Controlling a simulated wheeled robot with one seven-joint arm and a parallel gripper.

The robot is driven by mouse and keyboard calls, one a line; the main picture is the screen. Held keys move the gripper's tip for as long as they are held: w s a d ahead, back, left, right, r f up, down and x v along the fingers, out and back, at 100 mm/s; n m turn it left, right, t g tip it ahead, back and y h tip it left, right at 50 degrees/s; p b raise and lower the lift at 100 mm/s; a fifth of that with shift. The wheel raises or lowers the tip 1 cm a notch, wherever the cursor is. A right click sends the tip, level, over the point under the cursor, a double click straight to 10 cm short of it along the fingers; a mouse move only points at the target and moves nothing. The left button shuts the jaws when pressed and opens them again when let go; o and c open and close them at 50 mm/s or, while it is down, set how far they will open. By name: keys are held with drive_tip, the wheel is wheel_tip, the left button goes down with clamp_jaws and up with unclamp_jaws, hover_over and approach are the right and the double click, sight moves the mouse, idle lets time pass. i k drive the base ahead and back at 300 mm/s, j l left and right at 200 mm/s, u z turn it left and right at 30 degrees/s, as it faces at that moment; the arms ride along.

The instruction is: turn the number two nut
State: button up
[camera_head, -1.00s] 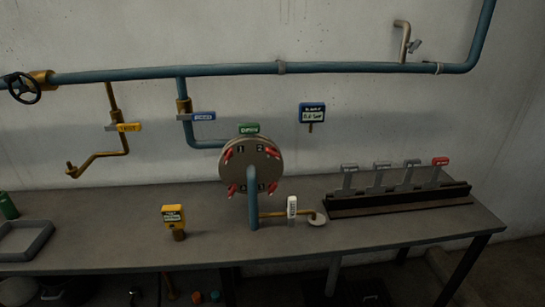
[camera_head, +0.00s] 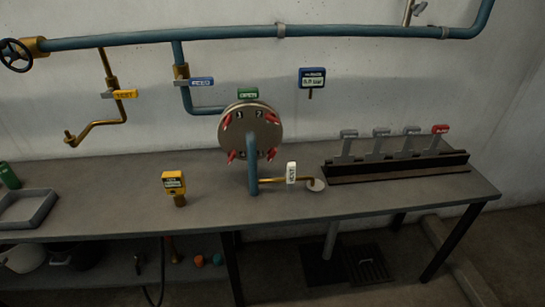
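A round grey condenser cover (camera_head: 250,133) stands upright on the bench, with red nuts around its face. Numerals 1 and 2 are marked near its top. The number two nut (camera_head: 272,118) is the red one at the upper right, beside the 2. Another red nut (camera_head: 226,119) is at the upper left, and two more are at the lower left (camera_head: 231,156) and lower right (camera_head: 271,154). A blue vertical pipe (camera_head: 253,170) crosses in front of the lower cover and hides part of the lower numerals. My gripper is not in view.
A green tag (camera_head: 248,94) sits atop the cover. A brass pipe with a white-tagged valve (camera_head: 291,172) lies right of it. A yellow meter (camera_head: 174,184) stands left. A lever rack (camera_head: 398,167) is at the right. The bench front (camera_head: 330,204) is mostly clear.

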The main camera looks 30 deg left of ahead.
sight(271, 117)
drive_tip(key=i+j+u, duration=0.15)
drive_tip(key=j+u, duration=0.25)
drive_tip(key=i+j+u, duration=0.1)
drive_tip(key=i+u, duration=0.15)
drive_tip(key=u, duration=0.15)
drive_tip(key=i+j+u, duration=0.15)
drive_tip(key=u, duration=0.2)
drive_tip(key=i, duration=0.05)
